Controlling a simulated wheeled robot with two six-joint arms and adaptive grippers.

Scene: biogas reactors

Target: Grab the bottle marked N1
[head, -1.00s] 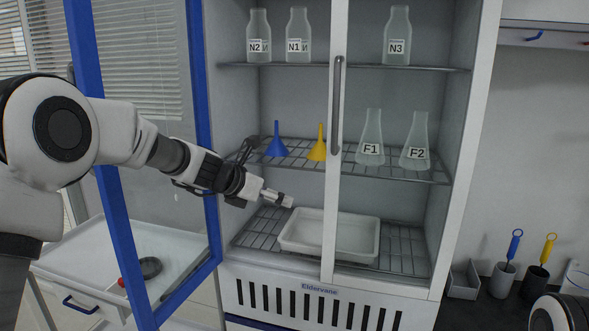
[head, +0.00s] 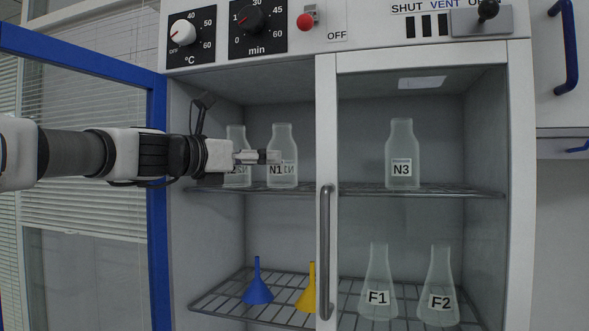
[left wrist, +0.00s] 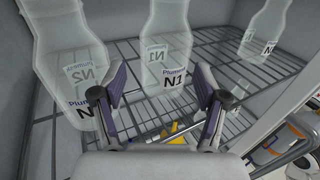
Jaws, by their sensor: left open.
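The clear bottle N1 (head: 284,144) stands upright on the upper wire shelf of the cabinet. In the left wrist view, N1 (left wrist: 167,38) is ahead, its label lined up with the gap between my fingers. My left gripper (head: 268,157) is open and reaches in from the left at label height, its tips overlapping N2 and the edge of N1 in the head view. In the left wrist view, the gripper (left wrist: 160,88) has its fingers spread with nothing held; I cannot tell whether they touch N1. My right gripper is out of view.
Bottle N2 (head: 236,136) stands close left of N1, near the left finger in the wrist view. Bottle N3 (head: 402,145) is farther right, behind the closed door with the handle (head: 325,250). Funnels (head: 257,285) and flasks (head: 378,275) stand on the shelf below. The blue-framed door (head: 157,220) is open.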

